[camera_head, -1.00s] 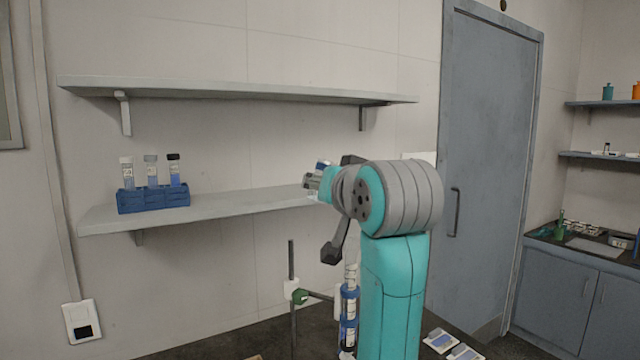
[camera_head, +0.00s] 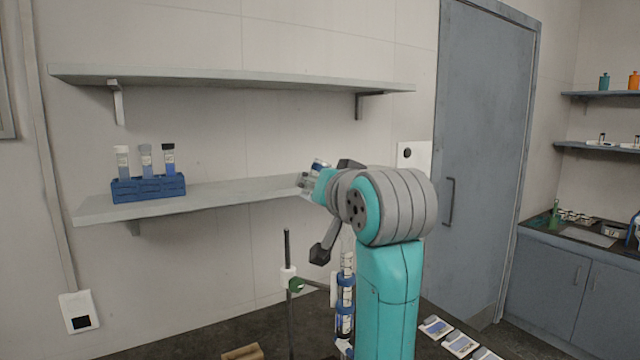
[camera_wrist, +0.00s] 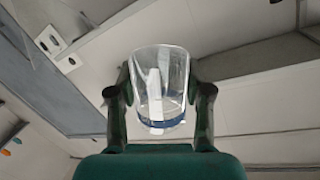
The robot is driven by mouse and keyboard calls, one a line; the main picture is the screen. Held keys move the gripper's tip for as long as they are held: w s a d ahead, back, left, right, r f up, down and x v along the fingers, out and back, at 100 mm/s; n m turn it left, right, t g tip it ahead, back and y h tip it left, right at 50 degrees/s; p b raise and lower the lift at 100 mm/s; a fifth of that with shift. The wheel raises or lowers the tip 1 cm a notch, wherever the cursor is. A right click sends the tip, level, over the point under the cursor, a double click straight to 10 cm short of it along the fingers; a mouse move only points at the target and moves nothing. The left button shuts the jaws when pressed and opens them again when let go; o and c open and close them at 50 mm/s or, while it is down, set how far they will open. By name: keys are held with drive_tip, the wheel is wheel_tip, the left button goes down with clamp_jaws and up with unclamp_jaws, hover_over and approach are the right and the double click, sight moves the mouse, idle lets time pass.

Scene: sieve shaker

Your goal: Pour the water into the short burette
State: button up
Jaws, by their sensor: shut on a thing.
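In the wrist view, my gripper (camera_wrist: 161,92) is shut on a clear glass beaker (camera_wrist: 163,75), with one finger on each side of it. A little bluish liquid seems to lie at its bottom. In the head view, my gripper (camera_head: 311,180) is raised in front of the lower shelf, and the beaker (camera_head: 320,165) shows only in part. A slim upright tube with blue bands (camera_head: 346,295), which looks like a burette, stands below and right of the gripper. My arm hides part of it.
A dark stand rod (camera_head: 287,250) with a green clamp (camera_head: 296,285) stands left of the tube. A blue rack (camera_head: 148,189) with three capped vials is on the lower shelf (camera_head: 230,194). Small labelled pieces (camera_head: 460,343) lie right of my arm.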

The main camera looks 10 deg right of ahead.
drive_tip(key=shift+f, duration=0.2)
drive_tip(key=shift+f+m, duration=0.3)
drive_tip(key=shift+f, duration=0.05)
drive_tip(key=shift+a+f, duration=0.1)
drive_tip(key=shift+f, duration=0.2)
